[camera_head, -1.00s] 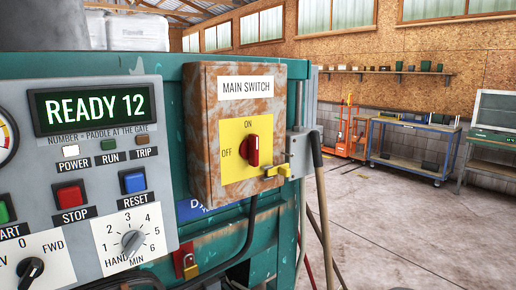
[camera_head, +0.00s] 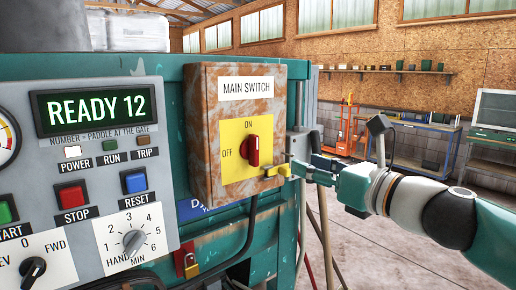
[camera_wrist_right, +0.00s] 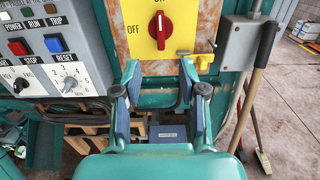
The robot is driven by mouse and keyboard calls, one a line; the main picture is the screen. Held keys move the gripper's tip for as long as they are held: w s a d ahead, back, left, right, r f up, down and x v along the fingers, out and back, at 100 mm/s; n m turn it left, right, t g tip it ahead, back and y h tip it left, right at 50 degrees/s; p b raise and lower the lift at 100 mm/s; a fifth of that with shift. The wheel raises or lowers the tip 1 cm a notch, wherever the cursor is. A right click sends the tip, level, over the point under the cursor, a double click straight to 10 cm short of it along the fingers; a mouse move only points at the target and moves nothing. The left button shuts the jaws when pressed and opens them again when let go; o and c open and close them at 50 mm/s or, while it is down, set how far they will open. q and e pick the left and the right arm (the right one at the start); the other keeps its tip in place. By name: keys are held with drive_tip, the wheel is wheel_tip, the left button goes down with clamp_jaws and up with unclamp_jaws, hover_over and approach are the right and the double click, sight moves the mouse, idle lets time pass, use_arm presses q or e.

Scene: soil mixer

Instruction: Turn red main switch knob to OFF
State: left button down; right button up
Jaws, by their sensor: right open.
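The red main switch knob (camera_head: 253,150) sits on a yellow plate (camera_head: 232,172) on the rusty main switch box (camera_head: 203,135). Its grip stands upright, in line with the ON label; OFF is printed to its left. The knob also shows in the right wrist view (camera_wrist_right: 160,29). My right gripper (camera_head: 294,168) is at the box's right side, to the right of and a little below the knob. In the right wrist view its two fingers (camera_wrist_right: 160,75) are apart and empty, below the knob and not touching it. My left gripper is not in view.
A yellow latch (camera_head: 277,171) sticks out at the box's lower right, close to my right gripper. The grey control panel (camera_head: 95,185) is on the left, with READY 12 on its display (camera_head: 95,108). A grey box (camera_wrist_right: 237,42) and wooden handles stand to the right.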

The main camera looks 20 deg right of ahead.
sight(257, 148)
drive_tip(key=p+x, duration=0.1)
drive_tip(key=x, duration=0.7)
drive_tip(key=p+x, duration=0.1)
drive_tip(key=x, duration=0.7)
drive_tip(key=shift+w+f, duration=0.15)
drive_tip(key=shift+f, duration=0.05)
clamp_jaws()
